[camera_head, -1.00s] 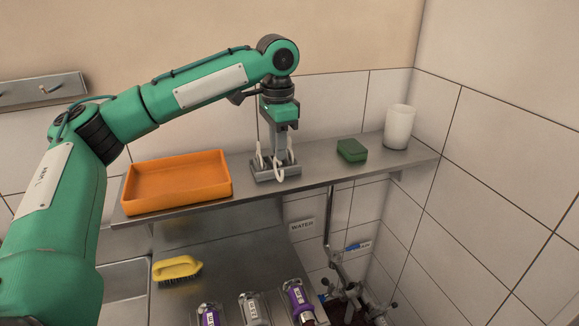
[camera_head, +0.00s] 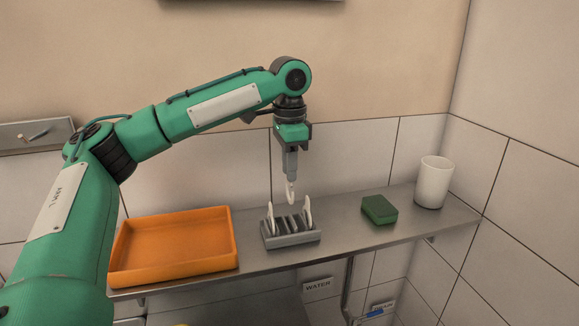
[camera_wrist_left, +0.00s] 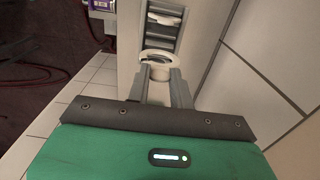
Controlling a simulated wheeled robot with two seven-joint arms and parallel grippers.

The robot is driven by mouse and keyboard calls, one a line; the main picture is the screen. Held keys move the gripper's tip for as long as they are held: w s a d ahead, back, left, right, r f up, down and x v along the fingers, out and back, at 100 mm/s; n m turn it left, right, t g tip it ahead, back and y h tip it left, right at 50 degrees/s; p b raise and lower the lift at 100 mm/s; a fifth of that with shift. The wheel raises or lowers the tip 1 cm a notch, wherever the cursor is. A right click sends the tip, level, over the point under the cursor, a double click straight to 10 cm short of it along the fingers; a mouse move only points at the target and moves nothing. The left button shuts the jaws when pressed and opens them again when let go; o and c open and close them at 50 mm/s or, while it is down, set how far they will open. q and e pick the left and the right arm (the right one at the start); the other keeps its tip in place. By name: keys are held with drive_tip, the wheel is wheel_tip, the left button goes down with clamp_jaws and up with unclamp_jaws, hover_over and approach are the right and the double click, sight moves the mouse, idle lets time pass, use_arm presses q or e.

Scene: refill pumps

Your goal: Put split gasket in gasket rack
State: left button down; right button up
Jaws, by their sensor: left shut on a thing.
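My left gripper (camera_head: 291,178) points down above the gasket rack and is shut on a white ring-shaped gasket (camera_head: 290,194). The gasket hangs below the fingertips, apart from the rack. The grey slotted gasket rack (camera_head: 291,240) stands on the shelf. Two other white gaskets stand upright in it, one at the left end (camera_head: 270,219) and one toward the right end (camera_head: 308,212); the middle slots look empty. In the left wrist view, a white ring (camera_wrist_left: 157,56) shows by the fingertips. My right gripper is out of view.
An orange tray (camera_head: 175,270) sits on the metal shelf (camera_head: 345,241) left of the rack. A green sponge (camera_head: 379,209) and a white cup (camera_head: 433,182) stand to the right. The tiled wall is close behind. The shelf between rack and sponge is clear.

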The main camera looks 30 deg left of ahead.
sight(289, 197)
use_arm(q)
wheel_tip(289, 197, down, 2)
drive_tip(key=shift+w+f+b, duration=0.1)
drive_tip(key=shift+b, duration=0.65)
wheel_tip(289, 197, down, 2)
drive_tip(key=b, duration=0.3)
drive_tip(key=shift+f, duration=0.2)
drive_tip(key=shift+f+p, duration=0.15)
drive_tip(key=shift+p, duration=0.25)
drive_tip(key=shift+f, duration=1.6)
drive_tip(key=shift+f+p, duration=0.2)
drive_tip(key=shift+p, duration=0.55)
drive_tip(key=c, duration=1.1)
unclamp_jaws()
drive_tip(key=shift+c, duration=0.2)
